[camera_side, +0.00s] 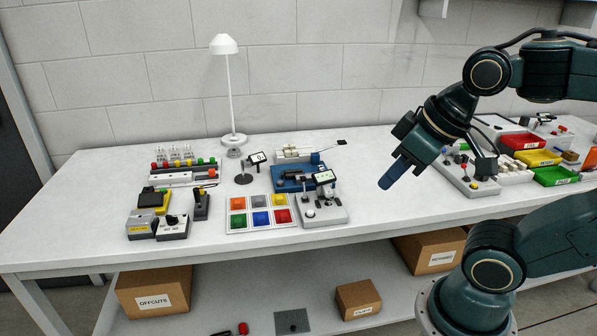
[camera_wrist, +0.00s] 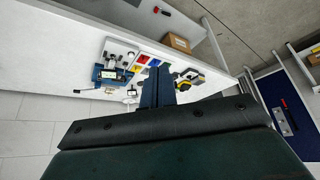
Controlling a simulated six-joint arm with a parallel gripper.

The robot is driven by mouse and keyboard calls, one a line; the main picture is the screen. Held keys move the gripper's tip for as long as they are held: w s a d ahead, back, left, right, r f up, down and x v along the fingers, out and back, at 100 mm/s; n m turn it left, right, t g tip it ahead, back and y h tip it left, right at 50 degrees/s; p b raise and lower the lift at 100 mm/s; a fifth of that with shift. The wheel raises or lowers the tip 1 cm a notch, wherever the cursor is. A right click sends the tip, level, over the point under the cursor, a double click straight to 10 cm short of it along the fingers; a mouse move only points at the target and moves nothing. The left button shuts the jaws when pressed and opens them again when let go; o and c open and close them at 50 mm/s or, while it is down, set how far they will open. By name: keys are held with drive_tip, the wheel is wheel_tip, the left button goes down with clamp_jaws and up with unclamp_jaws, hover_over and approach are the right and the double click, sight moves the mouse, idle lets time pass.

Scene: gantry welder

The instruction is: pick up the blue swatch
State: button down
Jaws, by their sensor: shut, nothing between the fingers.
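The blue swatch (camera_side: 261,218) lies in the front row, middle cell of a white tray (camera_side: 232,230) on the bench. Swatches in orange, green, red and other colours surround it. My gripper (camera_side: 386,185) is shut and empty, in the air to the right of the tray and above it. In the wrist view its dark blue fingers (camera_wrist: 157,82) are together, and a few swatches show just beyond them.
A grey fixture (camera_side: 322,212) with a small screen stands right of the tray. A blue device (camera_side: 290,182) is behind it, and yellow and dark boxes (camera_side: 172,227) are to the left. A tall white lamp (camera_side: 228,95) stands at the back. Coloured bins (camera_side: 523,142) are far right.

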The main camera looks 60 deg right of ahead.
drive_tip(key=c, duration=1.2)
unclamp_jaws()
drive_tip(key=shift+c, duration=0.2)
drive_tip(key=w+d+m+g, duration=0.25)
drive_tip(key=w+m, duration=0.25)
drive_tip(key=w, duration=1.3)
drive_tip(key=w+d+f+m+g, duration=0.2)
drive_tip(key=w+f+m+g, duration=0.1)
drive_tip(key=w+f, duration=1)
drive_tip(key=shift+w+d+m, duration=0.3)
drive_tip(key=shift+w+m, duration=0.2)
drive_tip(key=shift+w, duration=0.7)
